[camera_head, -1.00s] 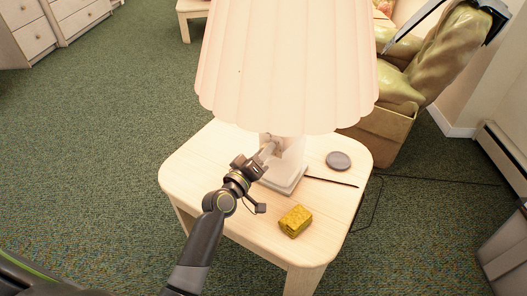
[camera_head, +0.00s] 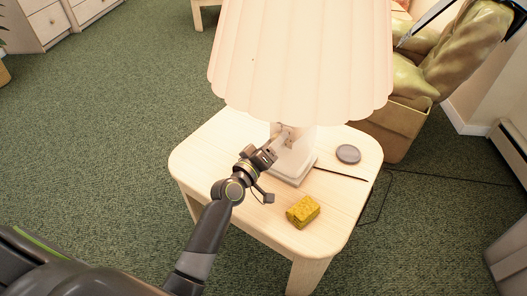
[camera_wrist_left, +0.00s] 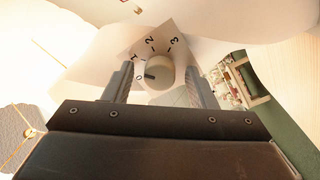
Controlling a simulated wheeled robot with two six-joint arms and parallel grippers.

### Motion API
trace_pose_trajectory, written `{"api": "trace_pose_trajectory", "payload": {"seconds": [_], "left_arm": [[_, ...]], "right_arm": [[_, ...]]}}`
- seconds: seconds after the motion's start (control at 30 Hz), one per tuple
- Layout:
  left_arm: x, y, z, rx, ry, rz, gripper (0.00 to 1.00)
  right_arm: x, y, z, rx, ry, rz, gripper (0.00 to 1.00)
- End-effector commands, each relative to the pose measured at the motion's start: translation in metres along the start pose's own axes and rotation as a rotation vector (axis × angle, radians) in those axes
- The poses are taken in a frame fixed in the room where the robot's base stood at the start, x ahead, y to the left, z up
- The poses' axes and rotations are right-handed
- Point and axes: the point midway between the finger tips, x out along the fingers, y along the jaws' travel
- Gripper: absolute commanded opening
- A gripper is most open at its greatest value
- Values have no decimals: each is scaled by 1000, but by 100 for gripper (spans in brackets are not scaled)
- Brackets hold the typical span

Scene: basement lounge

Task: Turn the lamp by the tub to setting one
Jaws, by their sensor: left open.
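The lamp, with a large pleated cream shade (camera_head: 300,60) and a pale base (camera_head: 296,160), stands on a light wooden side table (camera_head: 205,160). In the left wrist view its round cream knob (camera_wrist_left: 160,72) sits on a dial plate marked 0, 1, 2 and 3. The knob's dark pointer mark faces the 0. My left gripper (camera_head: 277,147) is at the lamp base under the shade. In the left wrist view its fingers (camera_wrist_left: 160,85) are open on either side of the knob; contact cannot be told. My right gripper is not in view.
A yellow block (camera_head: 303,212) and a grey round disc (camera_head: 348,154) lie on the table near the lamp. A dark cord runs from the base over the table edge. Green carpet is open to the left.

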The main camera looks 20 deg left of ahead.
Motion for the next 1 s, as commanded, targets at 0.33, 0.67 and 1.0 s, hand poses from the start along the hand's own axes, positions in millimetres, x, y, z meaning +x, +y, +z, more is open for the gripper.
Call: {"api": "trace_pose_trajectory", "payload": {"seconds": [0.33, 0.67, 1.0], "left_arm": [[-57, -2, 1, 0, -1, -3, 52], [-128, -3, 2, 1, -2, -3, 52], [-169, -1, 1, 1, -1, -1, 52]], "right_arm": [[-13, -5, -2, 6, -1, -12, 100], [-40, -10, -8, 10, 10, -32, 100], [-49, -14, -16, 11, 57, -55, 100]]}}
